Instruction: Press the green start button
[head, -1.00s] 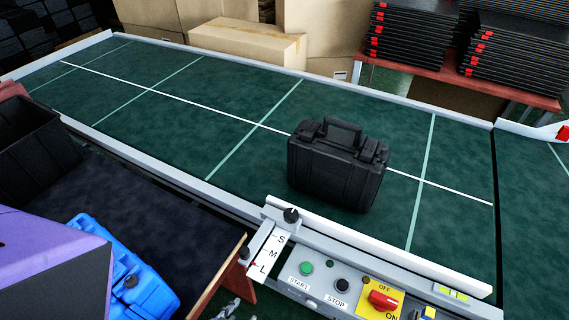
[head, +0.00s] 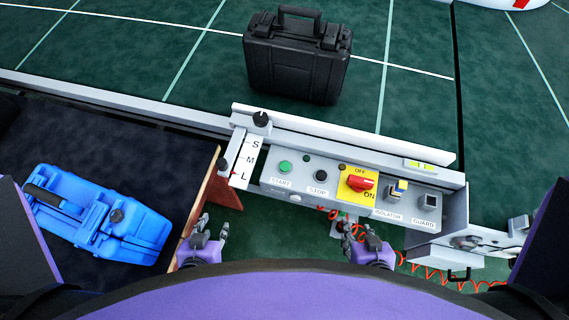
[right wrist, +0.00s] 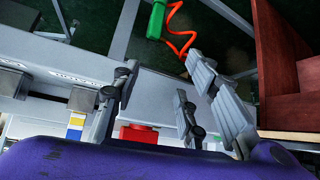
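The green start button (head: 284,168) is on the sloped grey control panel (head: 335,203), above the START label and left of the black stop button (head: 321,176). Nothing touches it. My left gripper (head: 212,227) is below and left of the button, apart from the panel, with its fingers spread and empty. My right gripper (head: 360,236) is just below the panel's front edge, right of the button. In the right wrist view, my right gripper (right wrist: 168,85) shows spread fingers with nothing between them. I cannot make out the green button in that view.
A red rotary switch (head: 361,183) sits on a yellow plate beside the buttons. A black case (head: 297,68) stands on the green conveyor (head: 120,60) behind the panel. A blue case (head: 100,220) lies on the dark table at left. A coiled orange cable (head: 432,277) hangs below the panel.

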